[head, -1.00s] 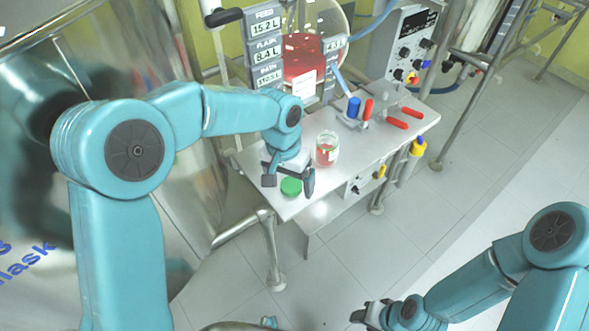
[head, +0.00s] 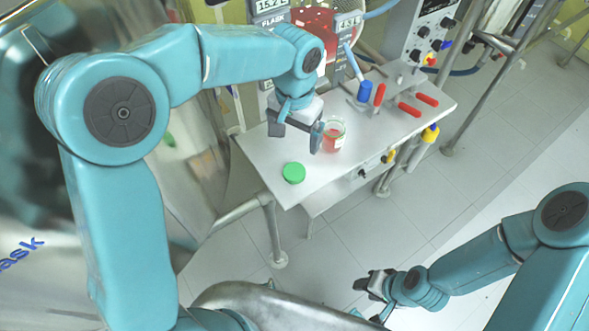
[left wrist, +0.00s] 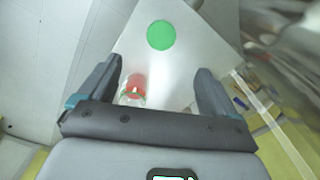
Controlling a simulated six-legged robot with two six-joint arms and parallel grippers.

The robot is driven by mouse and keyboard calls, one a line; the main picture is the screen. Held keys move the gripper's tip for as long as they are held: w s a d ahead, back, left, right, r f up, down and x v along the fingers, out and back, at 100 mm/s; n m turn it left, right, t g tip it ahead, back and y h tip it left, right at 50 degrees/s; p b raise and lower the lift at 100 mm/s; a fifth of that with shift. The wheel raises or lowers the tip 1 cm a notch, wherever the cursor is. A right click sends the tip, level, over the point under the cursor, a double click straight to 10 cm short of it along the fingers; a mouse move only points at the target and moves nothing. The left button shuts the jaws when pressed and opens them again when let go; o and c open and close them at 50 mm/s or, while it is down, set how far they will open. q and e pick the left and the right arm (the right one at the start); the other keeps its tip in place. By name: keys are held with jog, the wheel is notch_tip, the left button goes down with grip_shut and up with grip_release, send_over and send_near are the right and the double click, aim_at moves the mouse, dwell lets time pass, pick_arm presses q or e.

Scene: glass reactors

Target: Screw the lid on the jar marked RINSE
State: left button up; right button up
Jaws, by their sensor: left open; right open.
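The glass jar (head: 334,138) with red contents stands open and upright on the small grey-white table (head: 262,158). Its label is too small to read. A green lid (head: 293,173) lies flat on the table, in front and to the left of the jar. My left gripper (head: 297,138) is open and empty above the table, just left of the jar and behind the lid. In the left wrist view the lid (left wrist: 161,35) shows beyond the fingertips, and the jar (left wrist: 133,88) shows near the left finger. My right gripper (head: 366,284) is open and empty, low over the floor.
A blue-handled tool (head: 365,92) and red-handled clamps (head: 411,109) are at the table's back right. A control box with knobs (head: 433,30) and a glass vessel with red liquid (head: 313,22) stand behind. The table's front left is clear around the lid.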

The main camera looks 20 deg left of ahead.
pick_arm(q)
send_over(294, 171)
notch_tip(294, 171, down, 8)
jog(key=shift+s+d+f, duration=0.15)
jog(key=shift+f, duration=0.05)
jog(key=shift+w+f, duration=0.2)
jog(key=shift+f, duration=0.3)
jog(key=shift+s+r, duration=0.1)
jog(key=shift+s, duration=0.05)
jog(key=shift+f, duration=0.3)
jog(key=shift+f+p, duration=0.55)
jog(key=shift+f, duration=1.75)
jog(key=c, duration=1.1)
